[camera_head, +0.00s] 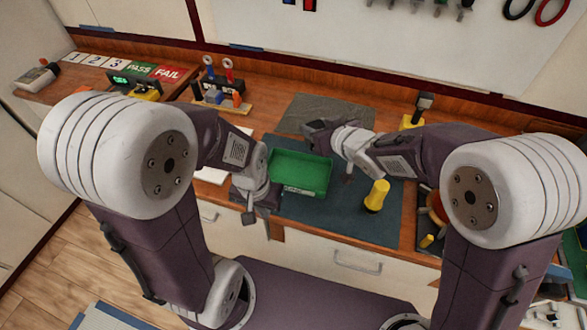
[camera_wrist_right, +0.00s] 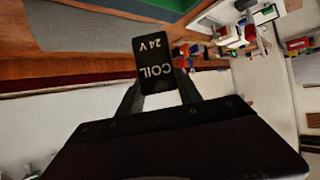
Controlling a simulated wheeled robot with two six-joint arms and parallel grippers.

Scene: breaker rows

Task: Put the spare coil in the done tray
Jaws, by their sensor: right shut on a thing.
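The spare coil (camera_wrist_right: 153,62) is a small black block marked "COIL 24 V". In the right wrist view it is held between the fingertips of my right gripper (camera_wrist_right: 158,88). In the head view my right gripper (camera_head: 318,128) is above the mat, just beyond the back right of the green tray; the coil is hard to make out there. The green tray (camera_head: 300,190), seemingly the done tray, lies on the mat and looks empty. Its front label is too small to read. My left gripper (camera_head: 266,208) is at the tray's left front side, its fingers unclear.
A yellow-handled tool (camera_head: 376,196) stands on the dark mat (camera_head: 340,217) right of the tray. A grey mat (camera_head: 325,108) lies behind. A stand with red and blue tools (camera_head: 218,88) is at back left. PASS and FAIL signs (camera_head: 140,70) stand further left.

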